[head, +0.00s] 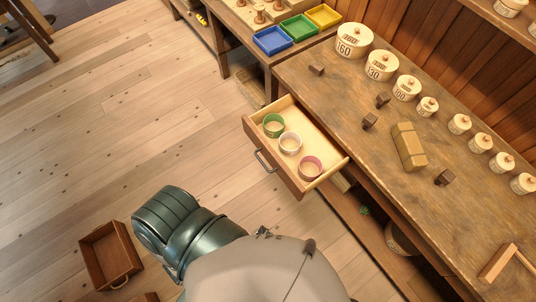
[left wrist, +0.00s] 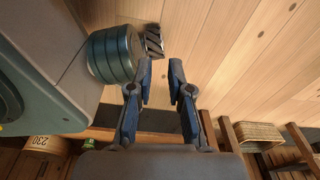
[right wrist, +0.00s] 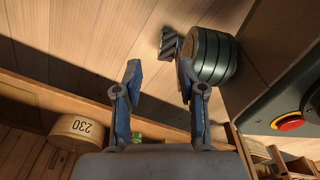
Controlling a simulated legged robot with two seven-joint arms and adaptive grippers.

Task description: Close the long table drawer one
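The long table drawer (head: 328,169) is pulled out from the long wooden table (head: 330,97) in the head view. Its dark front with a metal handle (head: 264,161) faces the open floor. A green ring (head: 273,131), a whitish ring (head: 290,150) and a pink ring (head: 310,174) sit inside it. My left gripper (left wrist: 160,78) is open and empty in the left wrist view, with floor beyond its fingers. My right gripper (right wrist: 158,78) is open and empty in the right wrist view, also over floor. Neither gripper shows in the head view, and neither touches the drawer.
Several lidded round tins (head: 381,66), dark small blocks and a tan block (head: 408,146) stand on the table. A side table holds blue (head: 272,41), green and yellow trays. A wooden box (head: 109,254) lies on the floor at lower left. The floor left of the drawer is clear.

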